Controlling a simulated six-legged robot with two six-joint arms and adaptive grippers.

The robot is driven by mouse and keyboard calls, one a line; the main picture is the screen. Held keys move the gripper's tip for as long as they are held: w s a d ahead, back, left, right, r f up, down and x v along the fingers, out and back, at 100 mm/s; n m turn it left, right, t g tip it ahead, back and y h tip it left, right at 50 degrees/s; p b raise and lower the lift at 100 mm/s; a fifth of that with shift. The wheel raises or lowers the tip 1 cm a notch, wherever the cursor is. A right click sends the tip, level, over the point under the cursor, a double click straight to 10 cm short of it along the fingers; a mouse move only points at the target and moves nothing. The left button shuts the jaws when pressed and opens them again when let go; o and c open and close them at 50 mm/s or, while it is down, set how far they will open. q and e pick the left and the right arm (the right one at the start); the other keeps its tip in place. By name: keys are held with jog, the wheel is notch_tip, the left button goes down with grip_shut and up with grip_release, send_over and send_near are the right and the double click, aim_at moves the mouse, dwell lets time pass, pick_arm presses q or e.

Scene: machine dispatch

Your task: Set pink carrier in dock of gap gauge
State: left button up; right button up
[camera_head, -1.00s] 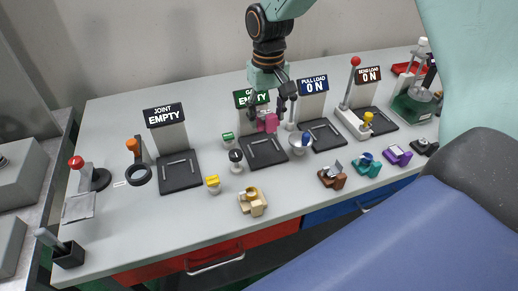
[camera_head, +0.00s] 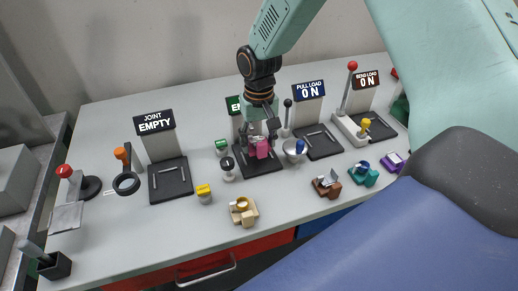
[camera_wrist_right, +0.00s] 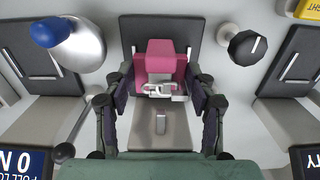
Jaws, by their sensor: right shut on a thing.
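The pink carrier (camera_head: 263,150) is between the fingers of my right gripper (camera_head: 257,141), which is shut on it. The carrier is over the dark dock (camera_head: 262,170) of the gap gauge, whose sign (camera_head: 233,105) is partly hidden by my arm. In the right wrist view the pink carrier (camera_wrist_right: 160,64) has a pale metal fitting on its near side, and my fingers (camera_wrist_right: 162,92) flank it. I cannot tell whether the carrier touches the dock. My left gripper is not in view.
The joint station's dock (camera_head: 170,181) is empty. A tan part (camera_head: 243,211) sits in front.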

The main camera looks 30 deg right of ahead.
aim_at(258, 149)
jog(key=shift+s+a+f, duration=0.15)
jog(key=shift+f, duration=0.4)
jog(key=shift+s+a+f, duration=0.1)
jog(key=shift+s+f, duration=0.05)
jog(key=shift+f, duration=0.7)
jog(key=shift+w+d+f, duration=0.1)
jog(key=shift+w+f, duration=0.1)
jog(key=shift+w, duration=0.15)
jog(key=o, duration=0.8)
jog(key=shift+d, duration=0.1)
jog(key=o, duration=0.5)
jog(key=shift+s+a+r, duration=0.2)
jog(key=shift+s, duration=0.1)
jog(key=shift+c, duration=0.2)
jog(key=shift+w+f, duration=0.15)
jog(key=shift+w, duration=0.05)
jog(key=shift+w+d, duration=0.1)
jog(key=shift+d, duration=0.05)
jog(key=shift+r, duration=0.3)
notch_tip(258, 149, up, 11)
jog(key=shift+s+r, duration=0.2)
jog(key=shift+r, duration=0.1)
